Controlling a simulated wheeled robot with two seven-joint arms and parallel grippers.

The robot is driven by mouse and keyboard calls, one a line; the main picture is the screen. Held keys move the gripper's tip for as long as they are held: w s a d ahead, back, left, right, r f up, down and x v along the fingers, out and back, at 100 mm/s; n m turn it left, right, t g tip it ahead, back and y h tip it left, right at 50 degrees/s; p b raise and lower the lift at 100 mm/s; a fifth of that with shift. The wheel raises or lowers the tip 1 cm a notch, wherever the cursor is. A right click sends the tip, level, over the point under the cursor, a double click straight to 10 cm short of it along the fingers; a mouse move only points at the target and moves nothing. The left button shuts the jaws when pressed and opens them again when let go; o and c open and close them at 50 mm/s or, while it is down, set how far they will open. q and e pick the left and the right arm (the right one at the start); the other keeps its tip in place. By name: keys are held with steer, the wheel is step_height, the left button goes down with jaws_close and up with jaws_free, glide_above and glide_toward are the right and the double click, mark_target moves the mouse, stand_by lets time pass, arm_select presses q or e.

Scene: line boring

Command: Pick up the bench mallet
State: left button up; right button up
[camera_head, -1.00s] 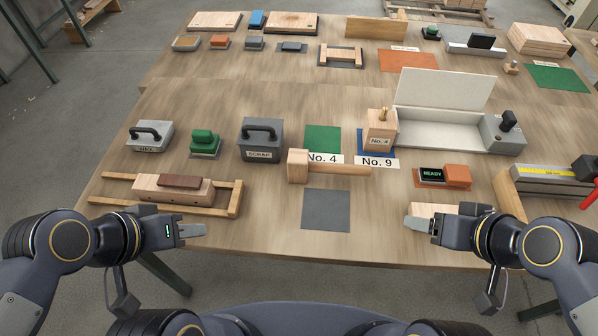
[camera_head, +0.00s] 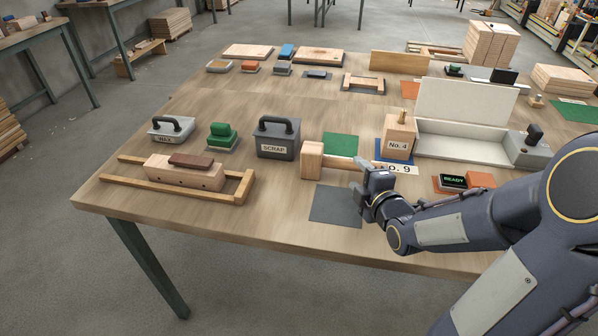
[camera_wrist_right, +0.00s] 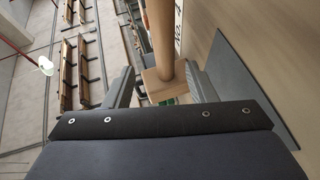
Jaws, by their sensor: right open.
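The bench mallet lies on the workbench in the head view, its pale block head (camera_head: 312,160) to the left and its round handle (camera_head: 340,162) running right. My right gripper (camera_head: 364,178) is at the handle's right part and hides the handle's end. In the right wrist view the mallet handle (camera_wrist_right: 159,35) and head (camera_wrist_right: 165,84) show between the two spread fingers of my right gripper (camera_wrist_right: 160,76). The jaws are open; I cannot tell whether a finger touches the handle. My left gripper is not in view.
A dark grey mat (camera_head: 336,204) lies in front of the mallet, and a green mat (camera_head: 341,144) behind it. The SCRAP weight (camera_head: 277,140) is left of the mallet head.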

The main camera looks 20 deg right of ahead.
mark_target(347, 167)
steer(key=x, duration=0.7)
steer(key=shift+w+a+f, duration=0.1)
steer(key=shift+w+f, duration=0.2)
steer(key=shift+f, duration=0.1)
steer(key=shift+c, duration=0.3)
jaws_close()
stand_by(0.7)
